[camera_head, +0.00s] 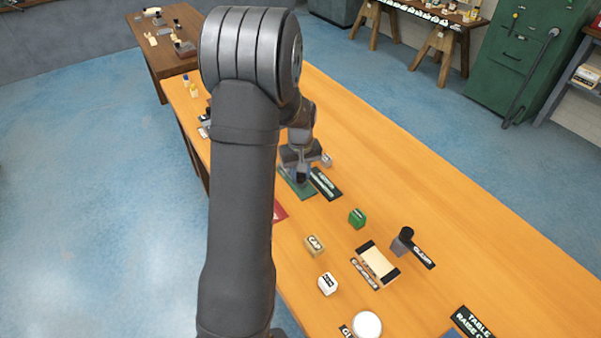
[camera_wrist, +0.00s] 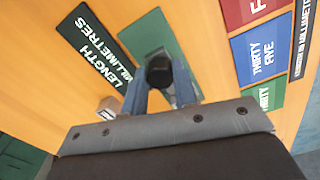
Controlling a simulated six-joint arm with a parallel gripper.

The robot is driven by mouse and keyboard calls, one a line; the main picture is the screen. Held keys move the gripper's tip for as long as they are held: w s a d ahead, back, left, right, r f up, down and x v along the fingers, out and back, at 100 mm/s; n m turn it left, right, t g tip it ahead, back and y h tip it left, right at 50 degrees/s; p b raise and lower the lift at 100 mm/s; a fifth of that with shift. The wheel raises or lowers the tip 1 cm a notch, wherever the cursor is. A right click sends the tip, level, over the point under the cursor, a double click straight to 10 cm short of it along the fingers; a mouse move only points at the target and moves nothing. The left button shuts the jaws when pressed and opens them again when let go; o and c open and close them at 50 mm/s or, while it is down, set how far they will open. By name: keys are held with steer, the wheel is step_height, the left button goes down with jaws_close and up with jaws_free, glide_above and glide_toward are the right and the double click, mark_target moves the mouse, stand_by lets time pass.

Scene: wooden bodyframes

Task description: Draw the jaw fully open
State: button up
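My gripper (camera_head: 302,178) points down over the near-middle of the bench, beside a black label strip (camera_head: 325,184) and above a dark green plate (camera_head: 297,187). In the wrist view my two blue-grey fingers (camera_wrist: 160,88) flank a round black knob (camera_wrist: 159,66), with no clear gap on either side, so they look closed on it. The knob stands over the dark green plate (camera_wrist: 150,30). The label (camera_wrist: 92,48) reads "LENGTH MILLIMETRES". A small grey-brown block (camera_wrist: 108,107) shows left of the fingers. Which part is the jaw, and its opening, cannot be made out.
Nearer on the bench are a green block (camera_head: 357,218), a tan block (camera_head: 315,245), a white block (camera_head: 327,283), a pale board (camera_head: 377,263) and a black-topped grey knob (camera_head: 403,240). Red, blue and green number cards (camera_wrist: 258,52) lie right of the fingers.

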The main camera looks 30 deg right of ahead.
jaws_close()
steer(key=shift+s, duration=1.45)
steer(key=o, duration=0.9)
jaws_free()
step_height(320, 180, up, 18)
steer(key=shift+f, duration=0.25)
steer(key=shift+f, duration=0.15)
